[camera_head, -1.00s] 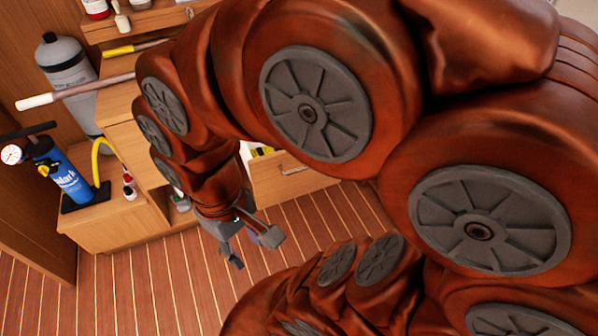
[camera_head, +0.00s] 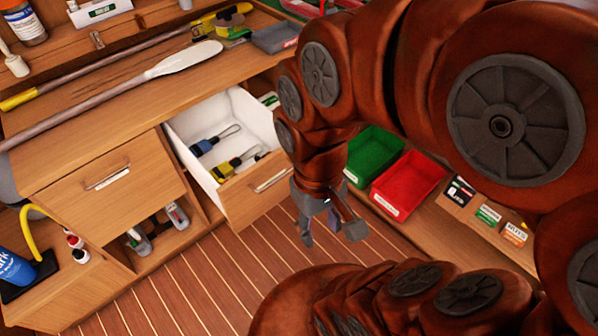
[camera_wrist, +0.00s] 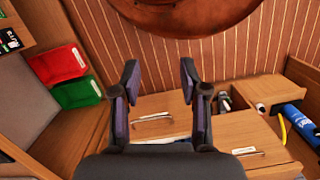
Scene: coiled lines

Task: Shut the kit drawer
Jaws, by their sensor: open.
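The kit drawer (camera_head: 229,200) is pulled out from the wooden cabinet in the head view. Its white inside holds a blue tool (camera_head: 206,143) and a yellow tool (camera_head: 231,165). A metal handle (camera_head: 271,180) is on its wooden front. My gripper (camera_head: 330,240) hangs just right of and in front of the drawer front, open and empty, apart from it. In the wrist view my gripper (camera_wrist: 158,82) has its fingers spread, with the drawer front and handle (camera_wrist: 153,119) between and beyond them. My arm hides part of the cabinet to the right.
A shut drawer (camera_head: 118,192) is left of the open one. A paddle (camera_head: 185,60) lies on the worktop. A green bin (camera_head: 372,152) and red bin (camera_head: 408,184) stand to the right. A blue pump (camera_head: 14,268) is at lower left. The slatted floor ahead is clear.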

